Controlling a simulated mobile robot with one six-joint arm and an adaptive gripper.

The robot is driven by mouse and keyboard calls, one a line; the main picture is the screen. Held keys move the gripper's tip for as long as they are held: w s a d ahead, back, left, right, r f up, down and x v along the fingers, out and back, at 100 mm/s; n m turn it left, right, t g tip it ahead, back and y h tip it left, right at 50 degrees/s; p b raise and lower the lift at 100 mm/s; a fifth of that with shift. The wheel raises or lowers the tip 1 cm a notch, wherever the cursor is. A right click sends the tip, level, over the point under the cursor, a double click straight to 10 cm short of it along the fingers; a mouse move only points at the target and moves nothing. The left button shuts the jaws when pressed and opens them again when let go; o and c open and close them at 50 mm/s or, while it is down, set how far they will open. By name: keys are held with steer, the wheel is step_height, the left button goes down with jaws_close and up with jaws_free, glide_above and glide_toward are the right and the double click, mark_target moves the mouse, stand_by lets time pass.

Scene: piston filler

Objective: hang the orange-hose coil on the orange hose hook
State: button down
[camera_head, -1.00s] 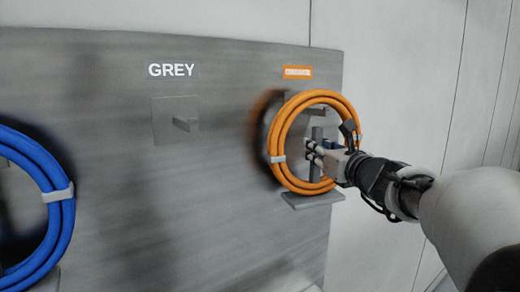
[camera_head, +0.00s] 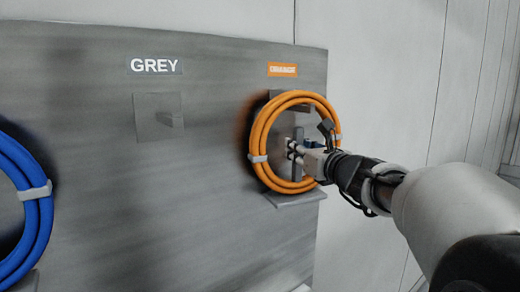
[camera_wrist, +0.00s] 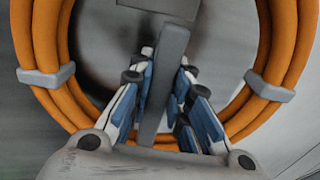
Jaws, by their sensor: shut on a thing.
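The orange-hose coil (camera_head: 257,133) is an upright ring with pale grey ties, close in front of the panel under the orange label (camera_head: 283,69). It fills both sides of the wrist view (camera_wrist: 45,40). A grey bar (camera_wrist: 170,60) crosses the ring's opening. My gripper (camera_head: 291,150) reaches into the ring from the right, and its blue-padded fingers (camera_wrist: 165,85) are shut on this bar. A grey block (camera_head: 290,97), likely the orange hose hook, shows behind the ring's top. Whether the coil rests on it is hidden.
A grey ledge (camera_head: 297,199) juts from the panel (camera_head: 200,230) just below the coil. The empty grey hook (camera_head: 168,119) is left under the GREY label (camera_head: 157,66). A blue coil (camera_head: 44,225) hangs at the far left. Open floor space is not visible.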

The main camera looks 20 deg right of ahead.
steer(key=shift+r, duration=0.15)
steer(key=c, duration=1.5)
jaws_free()
steer(key=shift+s, duration=0.1)
steer(key=shift+o, duration=0.4)
